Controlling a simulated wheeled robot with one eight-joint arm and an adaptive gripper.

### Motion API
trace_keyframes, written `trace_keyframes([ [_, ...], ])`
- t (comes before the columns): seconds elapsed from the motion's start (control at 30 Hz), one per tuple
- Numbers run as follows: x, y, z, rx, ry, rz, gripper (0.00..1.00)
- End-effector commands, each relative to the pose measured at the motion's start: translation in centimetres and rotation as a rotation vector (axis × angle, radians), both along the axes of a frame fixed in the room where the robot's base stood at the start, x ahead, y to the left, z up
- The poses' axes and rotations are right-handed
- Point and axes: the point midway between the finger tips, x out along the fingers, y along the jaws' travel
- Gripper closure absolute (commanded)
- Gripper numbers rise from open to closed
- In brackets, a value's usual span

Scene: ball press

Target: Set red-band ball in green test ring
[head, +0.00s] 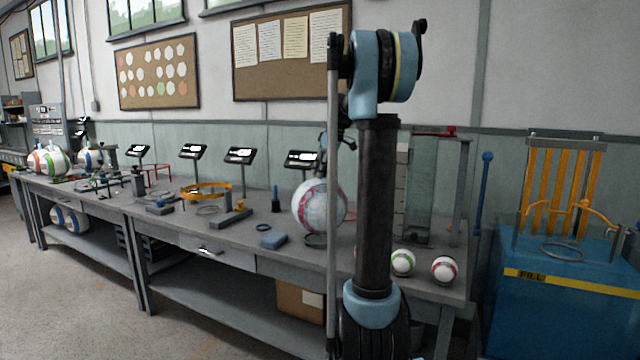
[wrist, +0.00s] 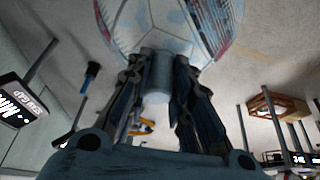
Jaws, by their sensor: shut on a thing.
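A large white ball (head: 318,206) with red bands and pale blue patches is in my gripper, over the bench in the middle of the head view. It also fills the top of the wrist view (wrist: 165,25). My gripper (wrist: 157,85) is shut on a grey-blue cylindrical stub on the ball. In the head view my gripper (head: 326,168) is partly hidden behind my arm, at the ball's top. A thin dark greenish ring (head: 316,240) shows just below the ball; I cannot tell whether they touch. A smaller red-band ball (head: 445,268) lies on the bench at the right.
A tall clear press (head: 425,185) and a blue bin (head: 555,300) stand right.

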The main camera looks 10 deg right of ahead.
Motion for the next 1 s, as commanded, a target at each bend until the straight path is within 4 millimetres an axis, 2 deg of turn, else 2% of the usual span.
trace_keyframes([
  [0.27,0.0,0.1,-3.4,0.0,-0.001,0.002,1.0],
  [0.7,0.0,0.2,-3.9,0.0,0.0,0.002,1.0],
  [0.73,0.0,0.2,-3.9,0.0,0.0,0.002,0.73],
  [0.8,0.0,0.2,-3.9,0.0,0.0,0.002,0.6],
  [1.0,0.0,0.2,-3.9,0.0,0.0,0.002,0.6],
])
